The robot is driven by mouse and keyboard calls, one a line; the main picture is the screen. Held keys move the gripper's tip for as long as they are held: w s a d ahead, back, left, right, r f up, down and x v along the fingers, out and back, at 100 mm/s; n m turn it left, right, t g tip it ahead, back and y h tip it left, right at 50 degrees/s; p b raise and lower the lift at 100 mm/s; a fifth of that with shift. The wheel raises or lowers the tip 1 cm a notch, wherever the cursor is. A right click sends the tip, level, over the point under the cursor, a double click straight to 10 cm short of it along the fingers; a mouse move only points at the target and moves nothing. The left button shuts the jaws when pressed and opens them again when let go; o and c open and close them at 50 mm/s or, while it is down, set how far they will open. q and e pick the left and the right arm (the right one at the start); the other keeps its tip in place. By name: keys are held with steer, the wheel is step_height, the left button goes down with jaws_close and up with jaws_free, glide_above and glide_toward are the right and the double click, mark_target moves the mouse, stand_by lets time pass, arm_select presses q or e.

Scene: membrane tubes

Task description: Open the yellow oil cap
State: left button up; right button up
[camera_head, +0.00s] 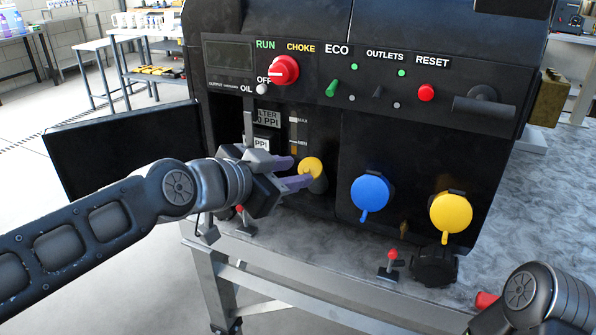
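My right gripper is out of view; only part of my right arm shows at the lower right.
A black panel door (124,147) stands open at left. A blue outlet cover (371,193) and a larger yellow outlet cover (451,212) are right of the oil cap. A red knob (284,70) and switches sit above. Small red-topped clamps (392,256) stand on the table's front edge.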

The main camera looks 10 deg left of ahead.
mark_target(310, 169)
arm_select(q)
steer(key=shift+x, duration=1.15)
steer(key=shift+c, duration=0.2)
jaws_close()
